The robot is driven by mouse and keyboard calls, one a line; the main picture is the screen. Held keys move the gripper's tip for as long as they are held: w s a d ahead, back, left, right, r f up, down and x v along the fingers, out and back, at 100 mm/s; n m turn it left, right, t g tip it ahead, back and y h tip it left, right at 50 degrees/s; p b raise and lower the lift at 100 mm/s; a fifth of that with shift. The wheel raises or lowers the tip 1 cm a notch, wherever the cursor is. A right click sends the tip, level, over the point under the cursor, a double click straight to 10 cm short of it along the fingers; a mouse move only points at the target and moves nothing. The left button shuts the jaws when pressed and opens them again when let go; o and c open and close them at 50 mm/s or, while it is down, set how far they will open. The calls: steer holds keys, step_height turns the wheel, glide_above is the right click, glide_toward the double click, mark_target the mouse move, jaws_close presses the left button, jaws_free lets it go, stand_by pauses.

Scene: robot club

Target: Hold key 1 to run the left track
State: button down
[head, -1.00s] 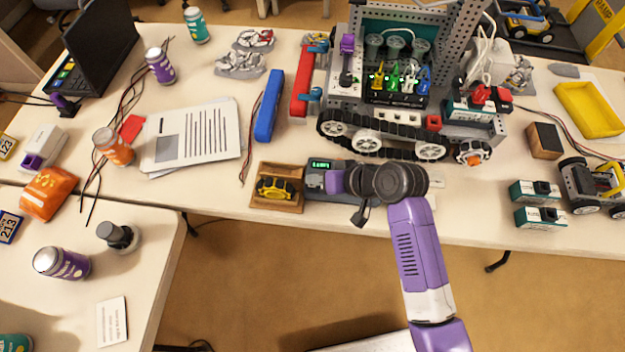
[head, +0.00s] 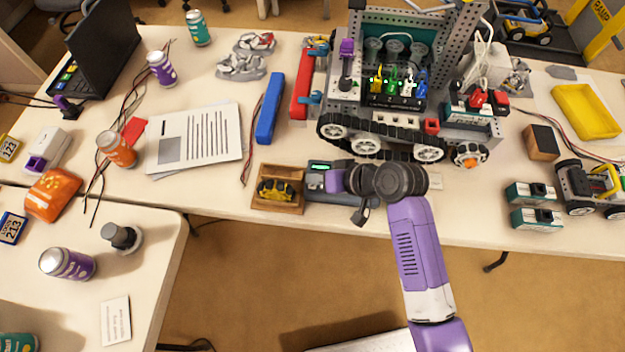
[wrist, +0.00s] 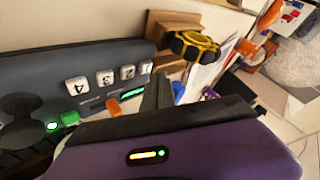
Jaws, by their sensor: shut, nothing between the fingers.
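The grey control box (head: 350,193) lies at the table's front edge and also shows in the wrist view (wrist: 40,72). White keys marked 4, 3 and 2 stand in a row on it, with key 1 (wrist: 146,67) at the right end. My gripper (wrist: 160,84) is shut and empty, its dark fingertips close beside key 1; I cannot tell whether they touch it. In the head view my gripper (head: 330,182) is over the box and hides its keys. The tracked robot (head: 385,142) stands behind the box, its near black track facing me.
A wooden tray (head: 278,206) with a yellow-and-black wheel sits against the box's left end. A blue bar (head: 270,108) and papers (head: 200,135) lie farther left. Two teal-and-black modules (head: 535,205) and a small wheeled vehicle (head: 590,187) are at the right.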

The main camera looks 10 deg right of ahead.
mark_target(316, 186)
steer(key=shift+r, duration=0.1)
step_height(316, 186, up, 5)
steer(key=p, duration=0.4)
steer(key=shift+p, duration=0.4)
stand_by(0.4)
